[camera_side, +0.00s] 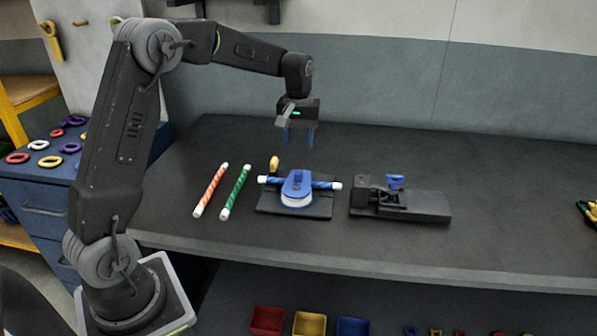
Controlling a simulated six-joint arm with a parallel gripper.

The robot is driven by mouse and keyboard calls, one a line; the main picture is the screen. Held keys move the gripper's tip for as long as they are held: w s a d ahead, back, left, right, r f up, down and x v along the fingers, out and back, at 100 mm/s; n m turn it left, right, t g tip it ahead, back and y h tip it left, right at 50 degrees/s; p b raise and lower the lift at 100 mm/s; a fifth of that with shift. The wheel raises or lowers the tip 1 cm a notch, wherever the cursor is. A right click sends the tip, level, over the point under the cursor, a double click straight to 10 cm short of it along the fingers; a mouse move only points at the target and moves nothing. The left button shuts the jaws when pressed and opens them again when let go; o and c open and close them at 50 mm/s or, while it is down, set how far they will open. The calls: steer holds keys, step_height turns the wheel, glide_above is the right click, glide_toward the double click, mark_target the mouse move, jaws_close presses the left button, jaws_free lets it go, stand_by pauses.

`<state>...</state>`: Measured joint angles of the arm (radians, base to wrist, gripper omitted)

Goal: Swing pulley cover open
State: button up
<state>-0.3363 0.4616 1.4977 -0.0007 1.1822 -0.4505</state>
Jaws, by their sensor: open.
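The pulley (297,201) sits on a dark base plate (318,211) on the bench, with a white round body at its front. Its blue cover (297,184) lies over the top and appears closed. A blue rope with white ends (328,185) runs across behind or under the cover; which one I cannot tell. My gripper (298,136) hangs above and behind the pulley, pointing down. Its blue fingers are apart and empty, clear of the cover.
An orange-striped rope (210,190) and a green rope (235,192) lie left of the pulley. A yellow piece (274,164) stands behind it. A dark fixture with a blue clamp (395,182) stands to the right. The bench (500,215) is mostly clear further right.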

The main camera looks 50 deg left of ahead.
mark_target(299, 172)
step_height(299, 172, down, 10)
steer(key=shift+f, duration=0.1)
stand_by(0.4)
jaws_close()
stand_by(0.3)
